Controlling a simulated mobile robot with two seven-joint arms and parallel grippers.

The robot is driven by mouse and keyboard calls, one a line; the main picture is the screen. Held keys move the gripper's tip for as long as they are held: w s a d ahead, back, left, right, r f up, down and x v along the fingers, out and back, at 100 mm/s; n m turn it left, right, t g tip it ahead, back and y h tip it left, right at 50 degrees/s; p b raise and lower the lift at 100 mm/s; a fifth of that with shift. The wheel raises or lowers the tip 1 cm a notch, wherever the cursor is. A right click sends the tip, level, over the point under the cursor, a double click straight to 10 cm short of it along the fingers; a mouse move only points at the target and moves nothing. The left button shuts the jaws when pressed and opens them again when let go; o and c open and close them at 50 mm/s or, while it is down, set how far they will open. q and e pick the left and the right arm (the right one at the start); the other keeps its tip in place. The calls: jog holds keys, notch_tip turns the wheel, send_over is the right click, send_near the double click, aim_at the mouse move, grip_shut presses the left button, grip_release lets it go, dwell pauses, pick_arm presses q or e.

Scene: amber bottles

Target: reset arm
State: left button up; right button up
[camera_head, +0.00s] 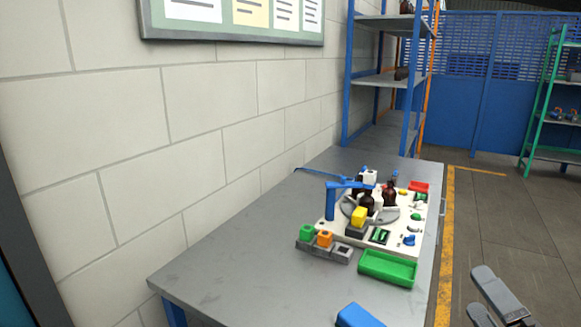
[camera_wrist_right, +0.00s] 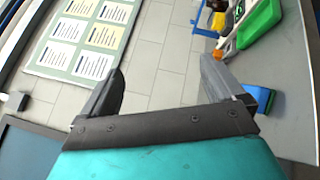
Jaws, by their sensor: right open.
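My right gripper (camera_head: 493,303) shows at the bottom right of the head view, over the floor beside the table. It is open and empty, and its two fingers (camera_wrist_right: 160,88) stand apart in the right wrist view. Amber bottles (camera_head: 389,196) stand at the round fixture on a white board on the grey table (camera_head: 225,262). The gripper is well apart from them. My left gripper is not in view.
Blue shelving (camera_head: 385,80) stands behind. The floor right of the table is clear.

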jog(key=s+d+f+m+g+h, duration=0.1)
jog(key=s+f+m+g+h, duration=0.1)
jog(key=f+m+g+h, duration=0.45)
jog(key=s+d+f+m+g+h, duration=0.1)
jog(key=s+d+f+m, duration=0.2)
jog(key=m, duration=0.7)
jog(key=s+a+f+m+g+y, duration=0.4)
jog(key=s+a+f+g+y, duration=0.2)
jog(key=s+a+f+g, duration=0.55)
jog(key=w+a+f+t+y, duration=0.2)
jog(key=w+a+f+t, duration=0.2)
jog(key=w+f+t, duration=0.3)
jog(key=shift+w+a+f+t, duration=0.2)
jog(key=shift+w+t, duration=0.5)
jog(key=shift+t, duration=0.8)
